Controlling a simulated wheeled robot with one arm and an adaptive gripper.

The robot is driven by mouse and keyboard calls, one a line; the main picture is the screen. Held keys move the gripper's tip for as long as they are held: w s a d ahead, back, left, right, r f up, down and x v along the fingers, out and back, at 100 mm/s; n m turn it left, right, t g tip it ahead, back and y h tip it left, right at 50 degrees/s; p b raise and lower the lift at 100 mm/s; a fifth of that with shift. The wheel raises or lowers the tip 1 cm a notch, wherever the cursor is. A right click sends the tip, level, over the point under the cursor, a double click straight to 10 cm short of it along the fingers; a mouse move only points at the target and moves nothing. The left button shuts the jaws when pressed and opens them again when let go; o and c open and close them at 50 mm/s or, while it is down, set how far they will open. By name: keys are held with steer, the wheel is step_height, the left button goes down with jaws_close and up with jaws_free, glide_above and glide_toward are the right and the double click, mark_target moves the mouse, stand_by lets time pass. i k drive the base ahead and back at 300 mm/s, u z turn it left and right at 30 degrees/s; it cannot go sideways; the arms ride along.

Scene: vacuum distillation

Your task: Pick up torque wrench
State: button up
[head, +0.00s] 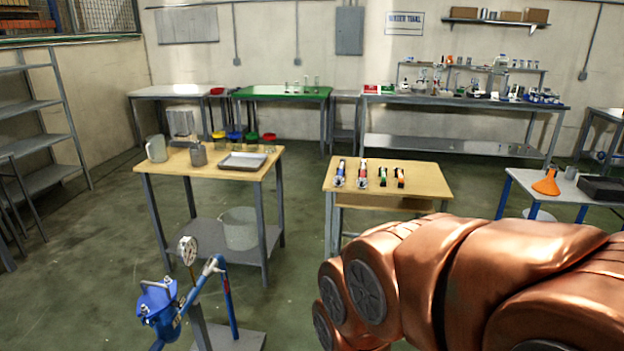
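I cannot clearly make out a torque wrench. Several small hand tools stand or lie in a row on the small wooden table (425,178) in the middle. On its left are a blue and white tool (339,173) and a red and white tool (362,174). To their right are a green and black tool (383,176) and an orange and black tool (399,177). They are too small to tell which kind each is. My copper arm fills the lower right, in front of this table. My gripper is not in view.
Floor between the two wooden tables is clear.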

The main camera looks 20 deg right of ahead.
mark_target(363, 164)
steer(key=z, duration=0.55)
steer(key=i, duration=0.5)
steer(key=z, duration=1.1)
steer(key=i, duration=2.15)
steer(key=u, duration=1.3)
steer(key=i, duration=0.4)
steer(key=u, duration=0.55)
